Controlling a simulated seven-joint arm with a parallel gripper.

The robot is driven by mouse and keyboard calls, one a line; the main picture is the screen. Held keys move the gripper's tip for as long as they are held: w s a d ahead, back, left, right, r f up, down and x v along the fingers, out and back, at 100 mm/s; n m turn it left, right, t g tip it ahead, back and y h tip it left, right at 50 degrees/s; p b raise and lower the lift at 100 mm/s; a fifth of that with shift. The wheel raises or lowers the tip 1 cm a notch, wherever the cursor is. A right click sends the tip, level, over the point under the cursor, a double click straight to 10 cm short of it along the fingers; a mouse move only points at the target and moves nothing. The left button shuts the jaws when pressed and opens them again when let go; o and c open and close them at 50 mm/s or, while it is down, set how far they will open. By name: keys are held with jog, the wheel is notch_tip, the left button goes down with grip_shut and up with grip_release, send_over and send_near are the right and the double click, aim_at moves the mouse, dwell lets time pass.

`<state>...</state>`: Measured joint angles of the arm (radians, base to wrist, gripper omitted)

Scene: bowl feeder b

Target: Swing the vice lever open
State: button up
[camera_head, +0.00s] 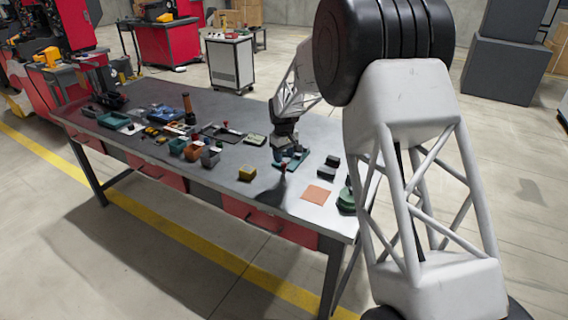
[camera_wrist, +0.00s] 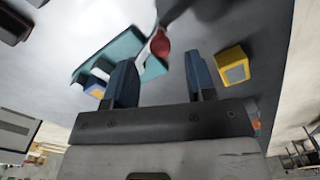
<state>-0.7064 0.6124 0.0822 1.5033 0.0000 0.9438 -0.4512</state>
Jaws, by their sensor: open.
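The vice shows as a teal base plate (camera_head: 297,161) under my gripper near the right end of the bench. It also shows in the wrist view as a teal plate (camera_wrist: 116,52) with blue and white parts on it. Its lever has a red ball knob (camera_wrist: 160,42) on a pale arm; the red knob also shows in the head view (camera_head: 284,167). My gripper (camera_wrist: 161,62) is open, with nothing visibly held. In the wrist view the knob appears between and just beyond the two fingertips; I cannot tell whether they touch it. My gripper (camera_head: 284,150) partly hides the vice in the head view.
A yellow block (camera_head: 247,174) stands left of the vice. Dark blocks (camera_head: 327,172), an orange-brown square (camera_head: 317,195) and a green round thing (camera_head: 346,200) lie to its right. Several bins and parts crowd the bench's left. Bare bench top (camera_head: 275,202) lies in front.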

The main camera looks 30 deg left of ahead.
aim_at(284, 164)
jog(key=shift+f, duration=1.85)
jog(key=shift+c, duration=0.5)
grip_shut()
